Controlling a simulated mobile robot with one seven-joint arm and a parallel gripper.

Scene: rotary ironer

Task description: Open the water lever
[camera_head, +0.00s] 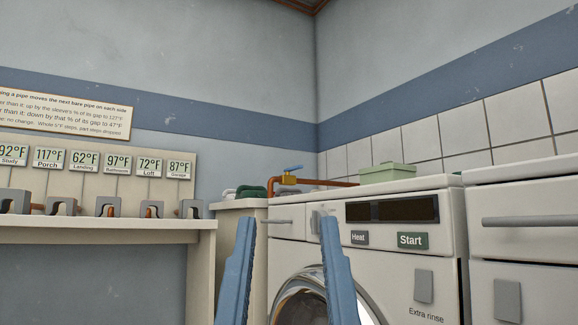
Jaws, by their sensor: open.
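The water lever (293,168) is a small blue handle on top of a brass valve (288,179). The valve sits on a copper pipe (320,183) behind the white front-loading machine, near the room corner. The lever lies nearly level, tilted slightly up to the right. My gripper (288,222) shows as two blue fingers in the lower middle, spread apart with nothing between them. The fingertips appear below the lever in the picture, in front of the machine. How far they are from the lever is hard to tell.
The machine (455,235) has Heat and Start buttons and a round door. A green box (387,173) stands on top, right of the valve. Another white unit (530,195) is at right. At left is a shelf (100,226) with temperature displays (117,158) and grey clamps.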

